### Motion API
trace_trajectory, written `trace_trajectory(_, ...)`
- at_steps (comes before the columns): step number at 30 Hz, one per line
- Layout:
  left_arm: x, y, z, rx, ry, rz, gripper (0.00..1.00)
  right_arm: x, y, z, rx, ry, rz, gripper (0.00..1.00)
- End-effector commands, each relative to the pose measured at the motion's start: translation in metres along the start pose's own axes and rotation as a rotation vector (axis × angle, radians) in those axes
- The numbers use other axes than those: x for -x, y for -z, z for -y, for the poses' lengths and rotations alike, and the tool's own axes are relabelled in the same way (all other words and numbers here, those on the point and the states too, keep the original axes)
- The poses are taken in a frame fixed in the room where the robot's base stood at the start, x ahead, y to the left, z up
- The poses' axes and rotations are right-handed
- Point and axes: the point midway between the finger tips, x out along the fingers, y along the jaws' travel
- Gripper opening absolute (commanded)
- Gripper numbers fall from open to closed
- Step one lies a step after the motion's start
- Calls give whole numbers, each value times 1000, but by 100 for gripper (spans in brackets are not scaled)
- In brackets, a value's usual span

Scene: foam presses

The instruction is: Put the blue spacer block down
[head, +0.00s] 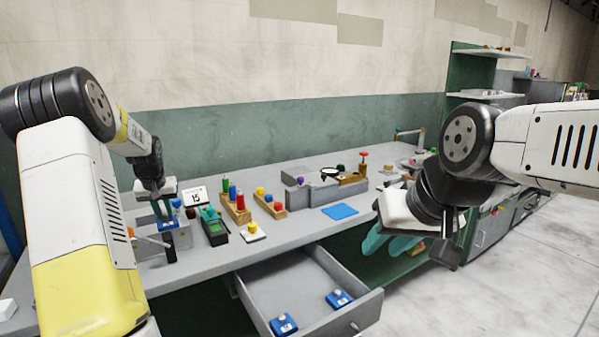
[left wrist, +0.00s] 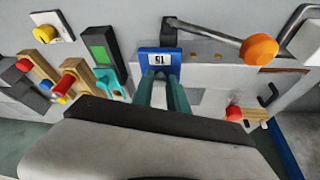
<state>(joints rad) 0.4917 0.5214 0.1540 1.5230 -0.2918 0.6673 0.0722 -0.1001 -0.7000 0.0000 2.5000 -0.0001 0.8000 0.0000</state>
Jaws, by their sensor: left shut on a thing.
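The blue spacer block (left wrist: 160,60) has a white label with a number that appears upside down in the left wrist view. My left gripper (left wrist: 162,88) is shut on it, with a teal finger at each side. In the head view my left gripper (head: 164,210) points down over a grey fixture (head: 181,238) at the left of the bench. The block is mostly hidden there, and I cannot tell if it touches the fixture. My right gripper (head: 390,243) hangs past the bench's front edge, its teal fingers apart and empty.
A lever with an orange knob (left wrist: 259,49) is close beside the held block. A green-screened device (head: 215,228), a card reading 15 (head: 196,197) and wooden peg racks (head: 236,209) stand nearby. An open drawer (head: 300,283) holds two blue blocks. A blue mat (head: 340,211) lies bare.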

Motion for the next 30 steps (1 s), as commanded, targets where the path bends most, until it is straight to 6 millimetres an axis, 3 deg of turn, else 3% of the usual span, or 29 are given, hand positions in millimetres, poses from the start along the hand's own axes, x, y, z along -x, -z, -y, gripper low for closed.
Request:
trace_trajectory(11, -7, -25, -52, -57, -6, 2, 0, 0, 0, 0, 0, 0, 0, 34)
trace_trajectory(17, -10, -51, -92, -104, -15, 2, 0, 0, 0, 0, 0, 0, 0, 34)
trace_trajectory(20, -11, -70, -117, -133, -24, 1, 0, 0, 0, 0, 0, 0, 0, 34)
trace_trajectory(25, -9, -122, -168, -198, -52, -1, 0, 0, 0, 0, 0, 0, 0, 34)
trace_trajectory(30, -3, -172, -203, -245, -86, -2, 0, 0, 0, 0, 0, 0, 0, 34)
